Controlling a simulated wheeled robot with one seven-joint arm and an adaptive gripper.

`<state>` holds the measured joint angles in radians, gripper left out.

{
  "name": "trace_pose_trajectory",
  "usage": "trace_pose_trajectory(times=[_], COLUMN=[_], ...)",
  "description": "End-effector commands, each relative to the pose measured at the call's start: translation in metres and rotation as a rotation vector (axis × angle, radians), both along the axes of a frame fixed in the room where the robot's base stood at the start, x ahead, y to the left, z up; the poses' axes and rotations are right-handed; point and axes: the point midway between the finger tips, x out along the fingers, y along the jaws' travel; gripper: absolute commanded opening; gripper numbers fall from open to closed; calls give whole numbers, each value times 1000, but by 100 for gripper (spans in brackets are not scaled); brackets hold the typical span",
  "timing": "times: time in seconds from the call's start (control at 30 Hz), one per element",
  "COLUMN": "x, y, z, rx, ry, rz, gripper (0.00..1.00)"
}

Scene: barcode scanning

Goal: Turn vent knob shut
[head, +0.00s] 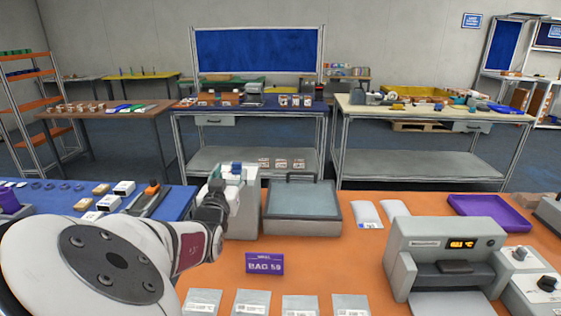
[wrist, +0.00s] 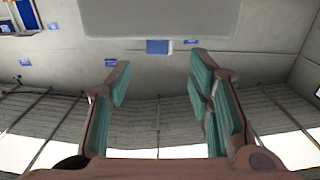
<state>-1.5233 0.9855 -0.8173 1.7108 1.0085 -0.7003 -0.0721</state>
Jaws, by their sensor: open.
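A black round knob (head: 547,283) sits on a light grey box (head: 535,298) at the right edge of the orange bench in the head view. A smaller dark knob (head: 520,253) is on a grey block behind it. I cannot tell which one is the vent knob. My gripper shows in the wrist view (wrist: 158,78) with two teal-padded fingers spread apart and nothing between them. In the head view, its dark end (head: 215,205) is at the left of the bench, far from both knobs. No knob shows in the wrist view.
A grey machine with an orange display (head: 447,250) stands left of the knobs. A purple tray (head: 490,212), white pouches (head: 367,214), a grey flat-topped unit (head: 303,205), a purple sign (head: 264,263) and several clear bags (head: 251,303) occupy the orange bench (head: 340,255).

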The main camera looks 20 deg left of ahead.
Motion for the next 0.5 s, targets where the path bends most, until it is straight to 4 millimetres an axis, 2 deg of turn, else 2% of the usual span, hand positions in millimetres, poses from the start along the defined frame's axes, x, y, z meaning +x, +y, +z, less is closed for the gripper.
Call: trace_pose_trajectory(times=[0.03, 0.2, 0.3, 0.5], x=[11, 41, 55, 70], y=[2, 9, 13, 17], z=[0, 0, 0, 0], rx=[0, -1, 1, 1], ry=[-2, -2, -1, 0], rz=[-1, -1, -1, 0], gripper=[47, 47, 47, 47])
